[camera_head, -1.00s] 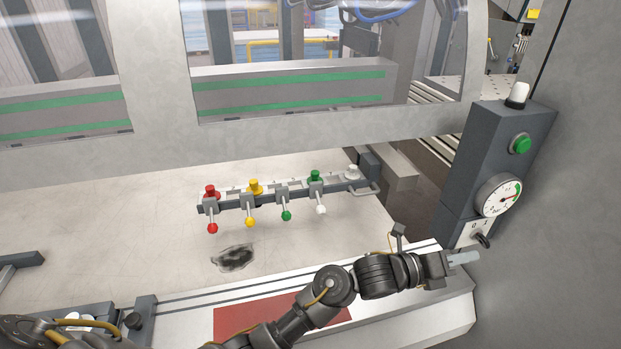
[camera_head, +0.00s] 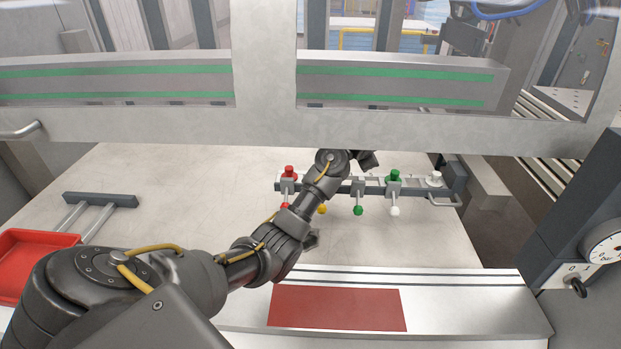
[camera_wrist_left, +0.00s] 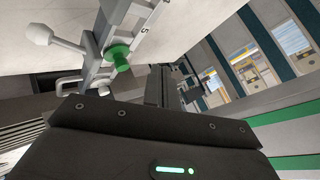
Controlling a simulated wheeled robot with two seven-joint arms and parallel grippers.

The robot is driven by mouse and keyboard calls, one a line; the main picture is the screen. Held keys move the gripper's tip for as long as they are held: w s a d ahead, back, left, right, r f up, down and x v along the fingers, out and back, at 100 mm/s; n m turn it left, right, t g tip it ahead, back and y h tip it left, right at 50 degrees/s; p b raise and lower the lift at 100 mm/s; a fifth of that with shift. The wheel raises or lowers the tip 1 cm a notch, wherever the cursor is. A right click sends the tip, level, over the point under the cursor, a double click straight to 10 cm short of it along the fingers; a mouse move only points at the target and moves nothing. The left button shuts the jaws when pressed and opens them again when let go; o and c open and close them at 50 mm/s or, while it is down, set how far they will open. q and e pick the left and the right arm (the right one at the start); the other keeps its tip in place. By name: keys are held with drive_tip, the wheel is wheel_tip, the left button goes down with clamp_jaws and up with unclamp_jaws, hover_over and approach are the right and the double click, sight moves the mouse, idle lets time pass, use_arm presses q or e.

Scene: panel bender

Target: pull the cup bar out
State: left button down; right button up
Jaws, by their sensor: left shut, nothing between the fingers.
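The cup bar (camera_head: 412,187) is a dark rail on the pale machine bed, with red, green and white cups visible on top and small ball-ended levers along its front. A metal loop handle (camera_head: 446,204) sits at its right end. My left arm crosses the bar and hides part of it around the yellow cup. My left gripper (camera_head: 368,160) is just behind the bar's middle, shut and empty. In the left wrist view, the green cup (camera_wrist_left: 118,57) and a white lever (camera_wrist_left: 40,33) are close to the gripper. My right gripper is not in view.
A grey crossbeam (camera_head: 450,132) spans the machine just behind the bar. A post with a gauge (camera_head: 606,246) and switch stands at right. A red tray (camera_head: 28,262) and a dark bar with two rods (camera_head: 100,200) lie at left. A red plate (camera_head: 337,308) lies in front.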

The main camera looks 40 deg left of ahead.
use_arm(q)
drive_tip(key=s+a+n+g, duration=0.3)
drive_tip(key=s+a+n, duration=0.1)
drive_tip(key=a+n, duration=0.3)
drive_tip(key=s+a+n+g, duration=0.3)
drive_tip(key=s+a+n, duration=0.2)
drive_tip(key=a+n, duration=0.25)
drive_tip(key=f+p, duration=0.2)
drive_tip(key=f, duration=0.1)
drive_tip(key=f+p, duration=0.2)
drive_tip(key=f, duration=0.1)
drive_tip(key=f+p, duration=0.2)
drive_tip(key=f, duration=0.1)
drive_tip(key=shift+d+p, duration=0.25)
drive_tip(key=shift+p, duration=0.05)
drive_tip(key=shift+f, duration=0.2)
